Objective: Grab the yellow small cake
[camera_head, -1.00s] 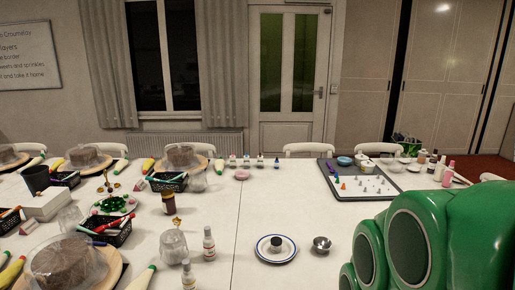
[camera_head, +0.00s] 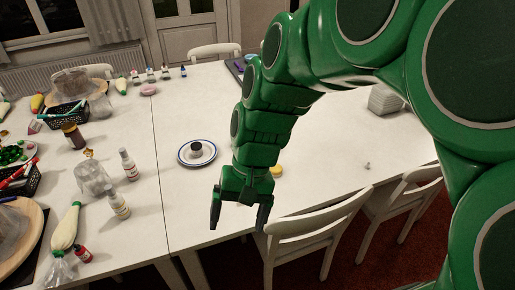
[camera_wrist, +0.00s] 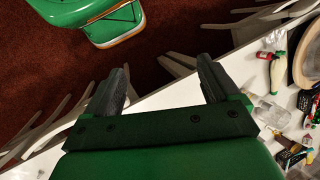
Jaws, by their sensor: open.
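A small round yellow thing (camera_head: 277,171), which looks like the yellow small cake, lies on the white table just right of my wrist in the head view. Its left side is partly hidden by my arm. My gripper (camera_head: 238,218) hangs fingers down near the table's front edge, lower left of the yellow thing and apart from it. Its two fingers are spread, with nothing between them. In the wrist view the open fingers (camera_wrist: 165,72) point toward the red floor and the table edge, and no cake shows there.
A blue-rimmed plate (camera_head: 184,160) with a small dark-topped item stands left of my arm. White bottles (camera_head: 129,165), a piping bag (camera_head: 66,226) and a black basket (camera_head: 68,116) crowd the left. White chairs (camera_head: 312,226) line the front edge. The table right of my arm is mostly clear.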

